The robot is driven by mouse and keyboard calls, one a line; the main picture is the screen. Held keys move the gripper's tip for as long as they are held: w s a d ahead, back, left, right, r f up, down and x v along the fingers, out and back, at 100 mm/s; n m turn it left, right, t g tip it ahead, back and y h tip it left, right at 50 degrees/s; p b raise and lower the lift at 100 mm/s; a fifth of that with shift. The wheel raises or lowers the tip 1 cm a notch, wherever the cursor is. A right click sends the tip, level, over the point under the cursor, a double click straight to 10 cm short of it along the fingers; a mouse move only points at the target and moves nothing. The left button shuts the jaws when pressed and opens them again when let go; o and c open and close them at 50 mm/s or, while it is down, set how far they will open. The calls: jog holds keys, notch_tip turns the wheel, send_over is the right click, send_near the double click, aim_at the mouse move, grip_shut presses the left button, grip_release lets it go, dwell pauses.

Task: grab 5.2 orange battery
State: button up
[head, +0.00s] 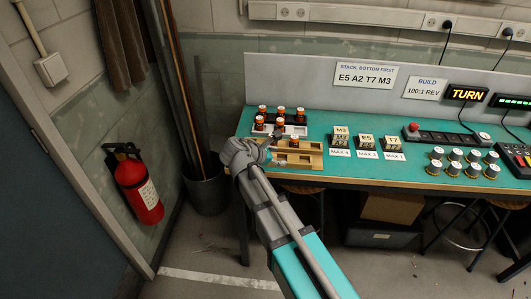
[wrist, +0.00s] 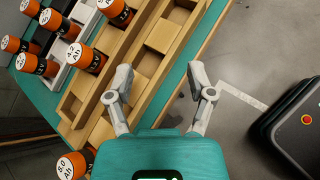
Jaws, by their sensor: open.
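Several orange batteries with white, black-lettered tops stand at the left end of the bench. In the wrist view one battery (wrist: 86,57) at the wooden tray has a top that seems to read 4.2 Ah. The other labels are too small or turned to read, and I cannot pick out a 5.2. In the head view one battery (head: 293,142) stands in the wooden tray (head: 312,160). My gripper (wrist: 160,95) is open and empty over the tray's edge, apart from the batteries.
A black-and-white rack (wrist: 83,16) beside the tray holds more batteries. Several tray pockets are empty. Labelled block stacks (head: 366,142) and a group of capped cylinders (head: 455,163) stand farther right on the teal bench (head: 350,119). A fire extinguisher (head: 138,188) hangs at the left.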

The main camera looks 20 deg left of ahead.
jog(key=s+d+f+m+g+y, duration=0.2)
jog(key=d+m, duration=0.6)
jog(key=d, duration=0.4)
jog(key=s+d+f+m+g+y, duration=0.2)
jog(key=s+d+f+m+g, duration=0.1)
jog(key=d+m, duration=0.6)
jog(key=s+d+f+m+g+y, duration=0.2)
jog(key=d+m, duration=0.7)
jog(key=d, duration=0.7)
jog(key=s+f+g, duration=0.1)
jog(key=s+g, duration=0.1)
jog(key=s, duration=0.1)
jog(key=shift+s+d+f+g, duration=0.15)
jog(key=shift+s+f+g, duration=0.1)
jog(key=shift+s+g, duration=0.1)
jog(key=shift+c, duration=0.9)
